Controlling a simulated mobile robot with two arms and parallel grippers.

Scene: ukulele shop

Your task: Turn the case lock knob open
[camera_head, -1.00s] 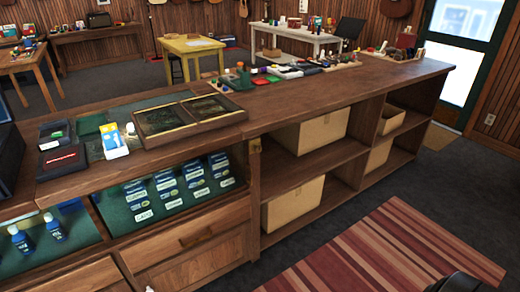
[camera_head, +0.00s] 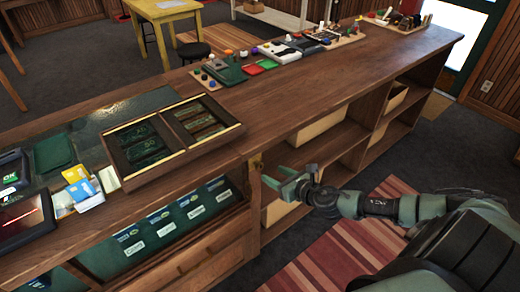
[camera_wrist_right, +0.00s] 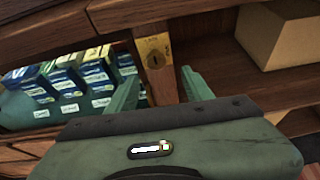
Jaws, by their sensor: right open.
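The case lock knob shows as a small brass plate (camera_head: 257,162) on the wooden post at the right end of the glass display case (camera_head: 165,230). In the right wrist view the brass lock plate (camera_wrist_right: 154,57) is close, with a dark keyhole-like spot in its middle and small lettering I cannot read. My right gripper (camera_head: 274,175) is open in front of the post, just below the plate. In the right wrist view its two fingers (camera_wrist_right: 160,88) stand apart on either side of the post, with nothing between them. My left gripper is not in view.
Boxes of strings (camera_wrist_right: 90,68) stand inside the case on the left. Open shelves with cardboard boxes (camera_wrist_right: 278,35) are on the right. The countertop (camera_head: 330,85) holds trays and small items. A striped rug (camera_head: 330,245) lies on the floor.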

